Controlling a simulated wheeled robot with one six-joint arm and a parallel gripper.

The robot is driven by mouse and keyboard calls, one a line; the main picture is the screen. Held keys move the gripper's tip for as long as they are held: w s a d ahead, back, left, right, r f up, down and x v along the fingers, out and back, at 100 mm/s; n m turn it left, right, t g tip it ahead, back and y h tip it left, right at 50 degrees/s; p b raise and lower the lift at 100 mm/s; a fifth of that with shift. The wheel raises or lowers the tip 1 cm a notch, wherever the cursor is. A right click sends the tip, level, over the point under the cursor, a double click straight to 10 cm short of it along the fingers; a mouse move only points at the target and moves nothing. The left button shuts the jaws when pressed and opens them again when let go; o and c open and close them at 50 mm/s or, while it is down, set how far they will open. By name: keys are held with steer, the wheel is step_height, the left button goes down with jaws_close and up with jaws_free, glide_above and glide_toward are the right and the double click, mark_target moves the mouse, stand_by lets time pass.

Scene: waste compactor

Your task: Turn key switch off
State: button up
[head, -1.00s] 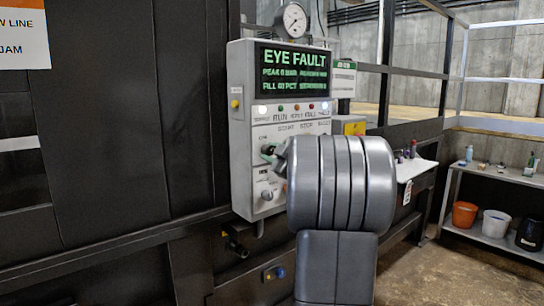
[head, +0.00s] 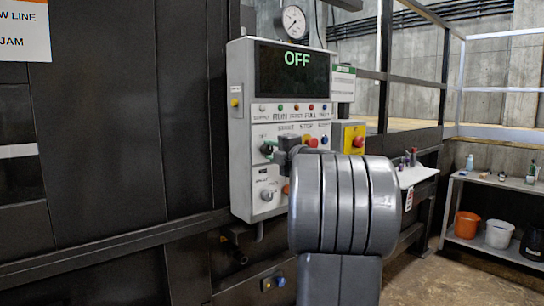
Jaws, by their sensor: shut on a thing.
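The control panel (head: 240,150) is a light grey box on the dark machine wall, with a dark display (head: 292,70) that reads "OFF" in green. My gripper (head: 284,153) is at the middle row of controls and is shut on the key switch. The switch itself is mostly hidden behind the gripper and my large grey wrist. A dark knob with a green part (head: 267,148) shows just left of the gripper.
A red stop button (head: 358,141) on a yellow box sits right of the panel. A pressure gauge (head: 294,21) is above. A pale ledge (head: 417,174) holds small items. A shelf with buckets (head: 466,224) stands at the far right.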

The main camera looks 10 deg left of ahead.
steer(key=shift+n, duration=0.4)
steer(key=o, duration=1)
steer(key=shift+c, duration=0.2)
steer(key=b+v, duration=0.2)
steer(key=v, duration=1.2)
steer(key=shift+w, duration=0.15)
steer(key=p+x, duration=0.1)
steer(key=x, duration=1.3)
steer(key=shift+p, duration=0.35)
steer(key=shift+s+d, duration=0.1)
steer(key=shift+s, duration=0.1)
